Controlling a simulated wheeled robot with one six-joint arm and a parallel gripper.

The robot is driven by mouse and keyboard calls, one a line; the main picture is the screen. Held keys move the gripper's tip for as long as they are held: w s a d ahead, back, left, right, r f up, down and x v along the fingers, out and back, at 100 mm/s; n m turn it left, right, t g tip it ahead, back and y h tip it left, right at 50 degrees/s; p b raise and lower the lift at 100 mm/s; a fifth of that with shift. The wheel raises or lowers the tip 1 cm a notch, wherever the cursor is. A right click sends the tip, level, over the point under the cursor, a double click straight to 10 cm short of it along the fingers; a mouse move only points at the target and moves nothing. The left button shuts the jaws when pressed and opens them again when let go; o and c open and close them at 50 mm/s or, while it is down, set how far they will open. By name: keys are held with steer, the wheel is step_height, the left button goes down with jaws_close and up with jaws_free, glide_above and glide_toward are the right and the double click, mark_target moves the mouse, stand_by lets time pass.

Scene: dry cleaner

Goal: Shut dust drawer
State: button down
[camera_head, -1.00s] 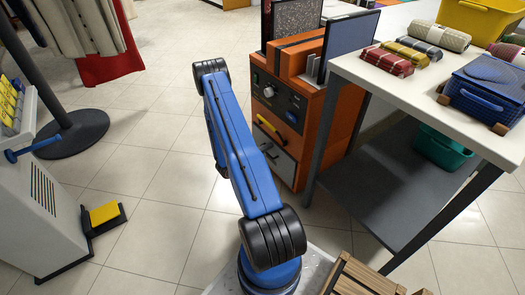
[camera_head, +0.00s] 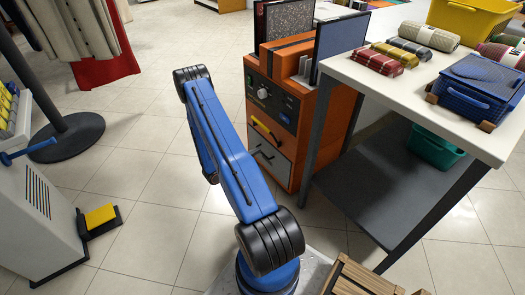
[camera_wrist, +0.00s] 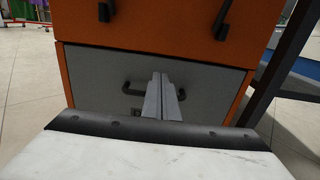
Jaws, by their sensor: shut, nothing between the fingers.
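The drawer is a grey front panel (camera_head: 269,154) with a black bar handle, low on an orange machine (camera_head: 313,122). In the wrist view the grey drawer front (camera_wrist: 205,84) fills the middle, with its black handle (camera_wrist: 133,88) partly behind the fingers. A dark gap runs along its top edge; I cannot tell how far it stands out. In the head view my gripper is hidden behind my blue arm.
A yellow handle (camera_head: 264,130) sits above the drawer. A white-topped table (camera_head: 385,85) with folded cloths and a blue case stands close on the right; its dark leg is beside the machine. A white cabinet (camera_head: 35,215) and a yellow-black dustpan (camera_head: 100,217) are at left. Floor between is clear.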

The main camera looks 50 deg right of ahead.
steer(key=v, duration=0.8)
steer(key=shift+a, duration=0.3)
steer(key=shift+w, duration=0.1)
steer(key=shift+r, duration=0.1)
steer(key=s+a+r+m+g+y, duration=0.15)
steer(key=a+r+m+y, duration=0.35)
steer(key=r, duration=1)
steer(key=s+a+r+m+y, duration=0.25)
steer(key=a+r+m, duration=0.4)
steer(key=r, duration=0.85)
steer(key=s+a+r+m+t+y, duration=0.1)
steer(key=s+a+r+t+y, duration=0.2)
steer(key=s+a+r, duration=0.3)
steer(key=s+a+r+m+t+y, duration=0.1)
steer(key=s+a+r+t+y, duration=0.2)
steer(key=a, duration=1)
steer(key=s+a+r+m+t+y, duration=0.1)
steer(key=s+a+r+t+y, duration=0.2)
steer(key=s+a+r+t, duration=0.3)
steer(key=shift+s+a+r+y, duration=0.35)
steer(key=shift+s+a+r, duration=1.3)
steer(key=shift+r, duration=0.2)
